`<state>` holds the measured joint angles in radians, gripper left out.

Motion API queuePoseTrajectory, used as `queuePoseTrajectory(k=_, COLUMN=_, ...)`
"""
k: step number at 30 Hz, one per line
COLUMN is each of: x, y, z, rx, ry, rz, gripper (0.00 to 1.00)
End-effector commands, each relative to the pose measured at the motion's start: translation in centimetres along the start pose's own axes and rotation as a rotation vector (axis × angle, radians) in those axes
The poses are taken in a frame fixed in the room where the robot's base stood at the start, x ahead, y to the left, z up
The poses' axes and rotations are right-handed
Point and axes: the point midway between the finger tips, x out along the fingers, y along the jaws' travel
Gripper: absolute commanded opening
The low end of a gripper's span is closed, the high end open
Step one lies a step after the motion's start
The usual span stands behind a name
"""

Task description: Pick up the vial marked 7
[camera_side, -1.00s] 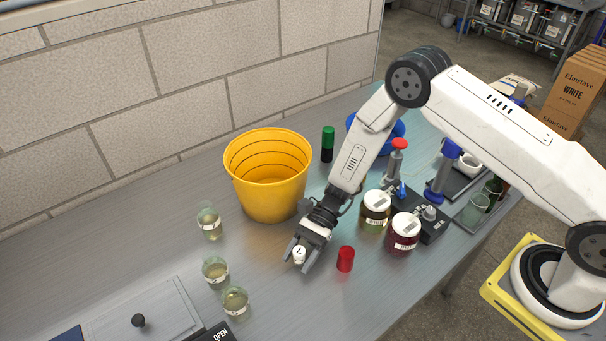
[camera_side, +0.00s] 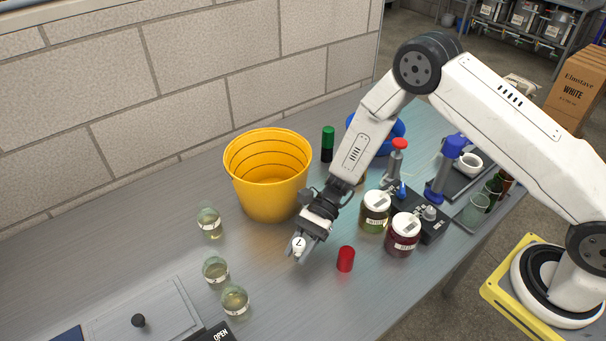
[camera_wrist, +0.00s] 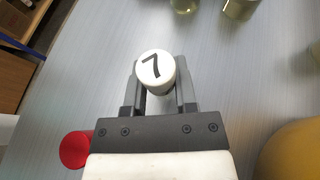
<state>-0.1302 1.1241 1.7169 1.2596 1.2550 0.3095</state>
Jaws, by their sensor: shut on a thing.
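The vial marked 7 (camera_side: 299,244) shows a white round cap with a black 7 on it. In the wrist view the cap (camera_wrist: 155,68) sits between the fingertips, and the vial's body below it is hidden. My gripper (camera_side: 302,249) is shut on the vial, with a finger on each side of it. It also shows in the wrist view (camera_wrist: 158,90). I cannot tell for sure whether the vial is clear of the table.
A yellow bucket (camera_side: 268,196) stands behind my gripper, and a red cup-shaped piece (camera_side: 346,259) just right of it. Several glasses, one of them here (camera_side: 209,223), stand to the left. Two lidded jars (camera_side: 403,234) (camera_side: 375,211) stand to the right. Bare table lies between.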

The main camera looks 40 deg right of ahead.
Motion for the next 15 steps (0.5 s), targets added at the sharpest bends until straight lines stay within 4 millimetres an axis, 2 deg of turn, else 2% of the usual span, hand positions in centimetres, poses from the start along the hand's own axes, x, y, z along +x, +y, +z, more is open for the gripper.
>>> queuePoseTrajectory(k=15, x=-2.9, y=5.4, z=5.9, rx=0.001, ry=0.000, rz=-0.002, gripper=0.00)
